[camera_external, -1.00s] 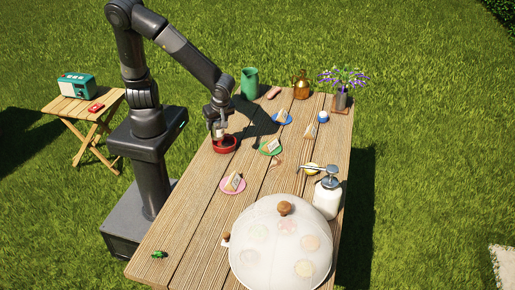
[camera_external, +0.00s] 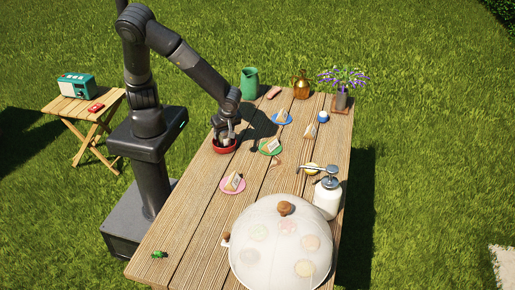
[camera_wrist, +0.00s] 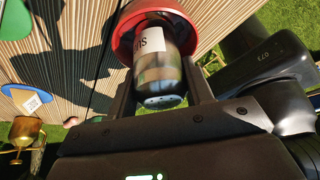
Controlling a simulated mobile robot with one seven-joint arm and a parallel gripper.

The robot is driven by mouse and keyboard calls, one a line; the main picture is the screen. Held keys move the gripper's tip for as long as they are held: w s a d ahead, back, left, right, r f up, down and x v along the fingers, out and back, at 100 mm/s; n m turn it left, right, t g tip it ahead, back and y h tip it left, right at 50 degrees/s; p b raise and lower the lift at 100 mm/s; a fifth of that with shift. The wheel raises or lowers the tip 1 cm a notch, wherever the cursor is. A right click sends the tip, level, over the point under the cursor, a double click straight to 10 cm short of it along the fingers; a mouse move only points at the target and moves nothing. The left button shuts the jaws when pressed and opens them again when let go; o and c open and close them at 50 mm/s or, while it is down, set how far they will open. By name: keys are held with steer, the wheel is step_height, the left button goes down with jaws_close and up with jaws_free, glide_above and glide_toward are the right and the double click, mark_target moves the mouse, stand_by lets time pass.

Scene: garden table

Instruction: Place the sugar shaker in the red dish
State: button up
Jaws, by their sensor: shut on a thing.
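The sugar shaker (camera_wrist: 158,70) is a small metal-topped jar with a white label, and it fills the middle of the wrist view. My gripper (camera_wrist: 160,92) is shut on it, one finger on each side. In the external view my gripper (camera_external: 224,138) is low over the red dish (camera_external: 224,149), near the table's left edge. The red dish (camera_wrist: 122,40) surrounds the shaker's far end in the wrist view. The shaker is in or just above the dish; I cannot tell whether it touches the bottom.
Sandwiches on a green plate (camera_external: 270,148), a pink plate (camera_external: 232,186) and a blue plate (camera_external: 282,119) stand nearby. A green pitcher (camera_external: 249,83) is behind. A mesh food cover (camera_external: 275,245) and a white pump bottle (camera_external: 327,198) stand in front.

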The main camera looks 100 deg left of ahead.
steer(key=o, duration=1.1)
steer(key=shift+f, duration=0.1)
steer(key=shift+c, duration=0.2)
steer(key=v, duration=1.2)
steer(key=s+a+r+m+t+h, duration=0.3)
steer(key=s+r+m+t, duration=0.5)
steer(key=m, duration=1.9)
steer(key=shift+s+a+r+t, duration=0.4)
steer(key=shift+s+a+r, duration=0.25)
steer(key=shift+s+r, duration=2.3)
